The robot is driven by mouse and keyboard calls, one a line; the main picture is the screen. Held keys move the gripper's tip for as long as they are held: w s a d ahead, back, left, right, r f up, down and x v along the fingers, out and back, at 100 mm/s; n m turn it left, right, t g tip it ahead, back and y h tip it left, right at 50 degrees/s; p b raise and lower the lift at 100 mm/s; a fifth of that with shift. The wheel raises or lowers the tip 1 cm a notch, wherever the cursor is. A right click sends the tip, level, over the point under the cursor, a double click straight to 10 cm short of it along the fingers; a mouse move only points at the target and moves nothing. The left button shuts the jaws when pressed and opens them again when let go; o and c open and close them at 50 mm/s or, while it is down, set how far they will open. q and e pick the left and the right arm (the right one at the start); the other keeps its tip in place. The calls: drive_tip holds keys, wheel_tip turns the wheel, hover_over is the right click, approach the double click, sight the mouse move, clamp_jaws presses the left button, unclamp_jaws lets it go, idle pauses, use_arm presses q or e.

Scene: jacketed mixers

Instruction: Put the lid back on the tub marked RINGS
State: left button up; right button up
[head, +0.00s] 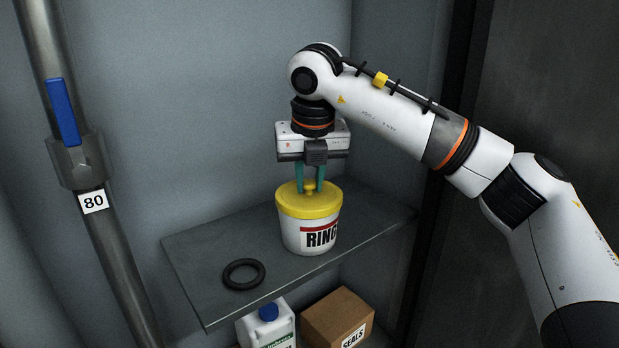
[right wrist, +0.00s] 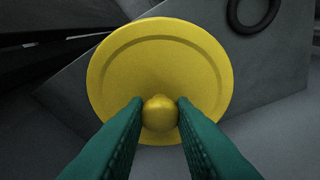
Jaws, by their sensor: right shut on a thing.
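The white tub marked RINGS (head: 311,236) stands upright on the grey shelf. Its yellow lid (head: 308,203) sits over the tub's mouth and looks level; I cannot tell whether it is fully seated. My right gripper (head: 309,187) comes down from above, and its green fingers are shut on the lid's knob. In the right wrist view the round yellow lid (right wrist: 160,60) fills the middle, with its knob between the fingertips (right wrist: 160,113). The lid hides the tub's inside. My left gripper is not in view.
A black ring (head: 243,274) lies on the shelf (head: 205,262) left of the tub. Below are a white bottle with a blue cap (head: 268,325) and a cardboard box marked SEALS (head: 338,318). A pipe with a blue valve handle (head: 63,112) and an 80 tag stands at left.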

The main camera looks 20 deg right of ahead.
drive_tip(key=o, duration=1)
drive_tip(key=shift+o, duration=0.6)
drive_tip(key=o, duration=0.4)
drive_tip(key=shift+r+p, duration=2.45)
drive_tip(key=shift+r, duration=1.1)
drive_tip(key=shift+c, duration=0.4)
